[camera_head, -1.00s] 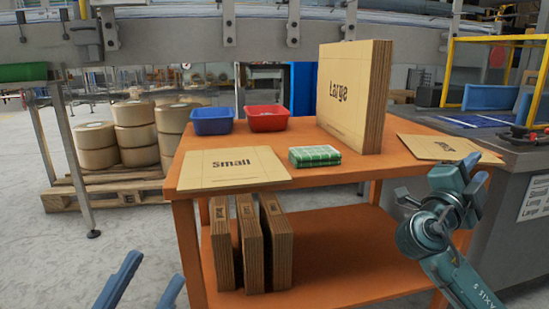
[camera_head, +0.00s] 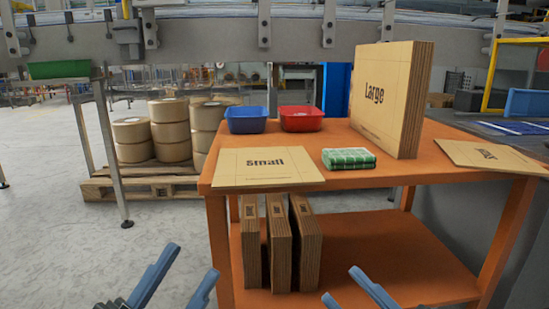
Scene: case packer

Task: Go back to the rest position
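My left gripper (camera_head: 176,278) is at the bottom left of the head view. Its two blue fingers are spread apart with nothing between them. My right gripper (camera_head: 351,290) is at the bottom centre, in front of the orange table's lower shelf. Its two blue fingers are apart, with nothing seen between them; the lower one is mostly cut off by the picture edge. Both grippers are clear of the table.
The orange table (camera_head: 420,172) carries a flat Small carton (camera_head: 262,170), a green pack (camera_head: 348,159), an upright Large carton stack (camera_head: 385,100), a blue bin (camera_head: 246,121), a red bin (camera_head: 301,119) and another flat carton (camera_head: 490,156). Folded cartons (camera_head: 280,248) stand on its shelf. Floor at left is clear.

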